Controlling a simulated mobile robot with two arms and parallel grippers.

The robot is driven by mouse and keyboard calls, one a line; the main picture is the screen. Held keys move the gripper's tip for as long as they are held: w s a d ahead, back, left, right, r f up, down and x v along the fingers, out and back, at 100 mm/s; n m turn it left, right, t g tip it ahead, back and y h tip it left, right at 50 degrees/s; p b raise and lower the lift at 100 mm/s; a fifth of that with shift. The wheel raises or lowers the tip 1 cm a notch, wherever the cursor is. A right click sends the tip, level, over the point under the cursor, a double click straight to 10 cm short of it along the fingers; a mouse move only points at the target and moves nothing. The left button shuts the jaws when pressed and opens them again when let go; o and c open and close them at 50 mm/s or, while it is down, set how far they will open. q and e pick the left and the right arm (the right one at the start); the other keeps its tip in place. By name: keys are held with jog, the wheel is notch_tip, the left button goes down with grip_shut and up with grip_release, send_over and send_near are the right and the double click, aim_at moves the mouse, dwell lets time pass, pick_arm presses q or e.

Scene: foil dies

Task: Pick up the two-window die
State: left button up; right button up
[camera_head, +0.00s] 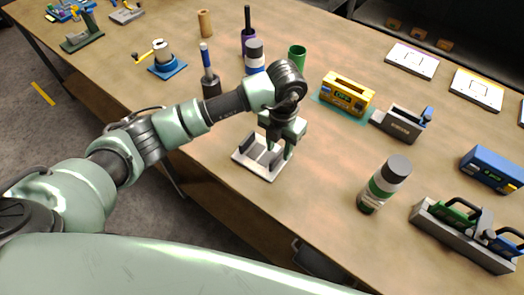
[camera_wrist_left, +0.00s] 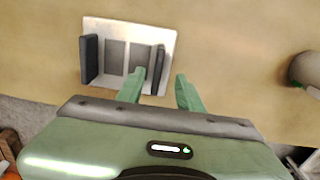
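A white plate (camera_head: 266,176) with two grey rectangular windows and two dark upright blocks lies on the table below my left gripper; I take it as the two-window die. It also shows in the left wrist view (camera_wrist_left: 126,31), whole except where a finger crosses it. My left gripper (camera_head: 279,152) is open, with its green fingers pointing down. In the left wrist view its fingertips (camera_wrist_left: 161,74) lie on either side of the right dark block (camera_wrist_left: 157,66); I cannot tell whether they reach down around it. My right gripper is not in view.
A yellow block (camera_head: 347,93) on a teal mat and a grey block (camera_head: 402,124) stand to the right. A bottle with a grey cap (camera_head: 384,184) stands to the front right. Cylindrical tools (camera_head: 208,72) stand behind. Bare table lies between the plate and the bottle.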

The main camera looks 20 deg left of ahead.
aim_at(277, 155)
pick_arm(q)
jog(key=f+p, duration=0.1)
jog(key=f, duration=0.1)
jog(key=f+p, duration=0.1)
jog(key=f, duration=0.1)
jog(key=shift+a+f, duration=0.2)
jog(key=shift+f, duration=0.45)
grip_shut()
jog(key=shift+w, duration=0.1)
dwell(0.7)
